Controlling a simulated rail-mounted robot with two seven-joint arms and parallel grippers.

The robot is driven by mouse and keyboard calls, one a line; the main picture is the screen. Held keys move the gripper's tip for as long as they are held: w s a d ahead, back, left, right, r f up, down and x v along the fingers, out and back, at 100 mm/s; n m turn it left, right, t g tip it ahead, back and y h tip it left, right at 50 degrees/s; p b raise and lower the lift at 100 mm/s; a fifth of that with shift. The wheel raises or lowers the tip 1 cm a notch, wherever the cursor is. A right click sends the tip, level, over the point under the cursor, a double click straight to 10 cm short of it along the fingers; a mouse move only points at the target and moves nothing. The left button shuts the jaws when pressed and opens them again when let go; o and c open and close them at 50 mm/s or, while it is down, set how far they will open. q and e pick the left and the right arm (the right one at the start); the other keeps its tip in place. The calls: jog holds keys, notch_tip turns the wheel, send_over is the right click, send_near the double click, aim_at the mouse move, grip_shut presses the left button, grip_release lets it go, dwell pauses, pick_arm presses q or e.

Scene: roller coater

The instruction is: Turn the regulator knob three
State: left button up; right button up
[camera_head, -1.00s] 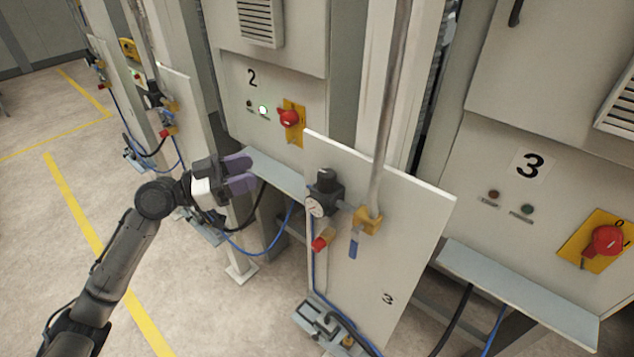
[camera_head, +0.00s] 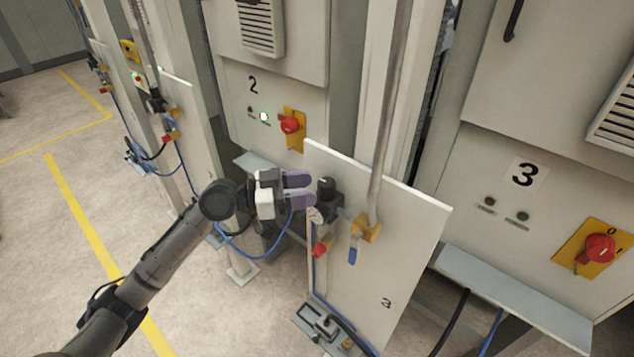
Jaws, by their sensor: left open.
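The regulator knob three (camera_head: 326,186) is the black cap on top of a dark regulator body, mounted on the white panel marked 3 (camera_head: 405,240). A round pressure gauge (camera_head: 314,215) sits just below and left of the knob, partly covered by a finger. My left gripper (camera_head: 306,188) is open, with its two purple fingers pointing right at the knob from its left side. The fingertips are very close to the knob; I cannot tell whether they touch it. My right gripper is not in view.
A red fitting (camera_head: 321,247) and a yellow valve with a blue handle (camera_head: 362,236) sit near the regulator. A vertical pipe (camera_head: 386,120) rises right of it. Cabinet 3 has a red switch (camera_head: 599,248); cabinet 2 has another (camera_head: 289,124). Open floor (camera_head: 60,260) lies to the left.

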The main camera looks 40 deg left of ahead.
aim_at(320, 190)
pick_arm(q)
jog(key=shift+x, duration=1.45)
jog(key=c, duration=0.6)
jog(key=shift+r+p, duration=0.1)
jog(key=shift+p, duration=0.55)
jog(key=shift+c, duration=0.2)
jog(key=n+t+y+p, duration=0.1)
jog(key=y+p, duration=0.1)
jog(key=p, duration=0.2)
jog(key=n+t+y+p, duration=0.1)
jog(key=n+y+p, duration=0.1)
jog(key=p, duration=0.3)
jog(key=d+n+t+y+p, duration=0.1)
jog(key=n+y+p, duration=0.1)
jog(key=p, duration=0.3)
jog(key=shift+s+r+y, duration=0.2)
jog(key=shift+y, duration=0.3)
jog(key=shift+f+n+y+p, duration=0.1)
jog(key=shift+n+y+p, duration=0.4)
jog(key=shift+y+p, duration=0.5)
jog(key=shift+f+t+p, duration=0.15)
jog(key=shift+t+p, duration=0.15)
jog(key=shift+p, duration=0.15)
